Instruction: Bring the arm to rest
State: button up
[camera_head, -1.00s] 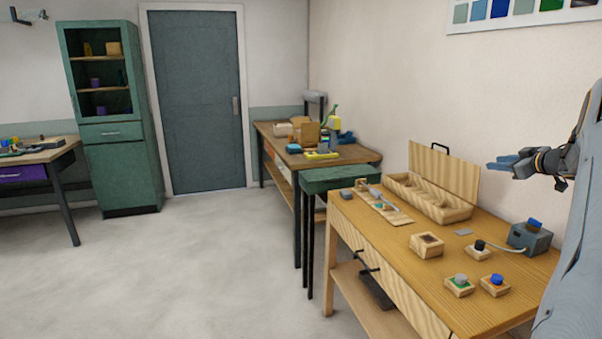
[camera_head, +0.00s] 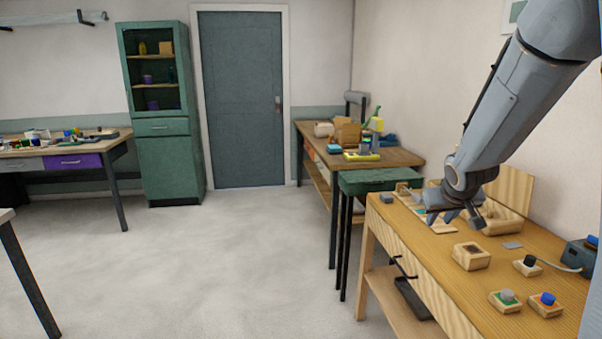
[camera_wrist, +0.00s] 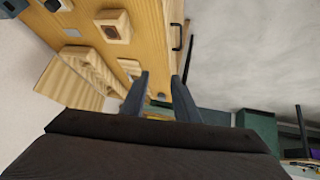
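My arm reaches in from the upper right of the head view, angled down and to the left. My gripper (camera_head: 455,216) is above the back part of the wooden workbench (camera_head: 425,258), in front of the open wooden box (camera_head: 500,218). In the wrist view, the two dark fingers of my gripper (camera_wrist: 160,95) stand apart with nothing seen between them. The gripper hides part of the tray behind it in the head view.
A green-topped stand (camera_head: 365,182) adjoins the bench. The floor (camera_head: 220,265) to the left is clear.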

jog(key=s+a+f+g+y, duration=0.1)
jog(key=s+a+f+g, duration=0.2)
jog(key=s+a, duration=0.6)
jog(key=s+a+f+g+y, duration=0.1)
jog(key=s+a+f+g, duration=0.2)
jog(key=s+a, duration=0.5)
jog(key=s+f, duration=0.1)
jog(key=s, duration=0.8)
jog(key=shift+s+a+f, duration=0.2)
jog(key=shift+a+f, duration=0.1)
jog(key=shift+a, duration=0.1)
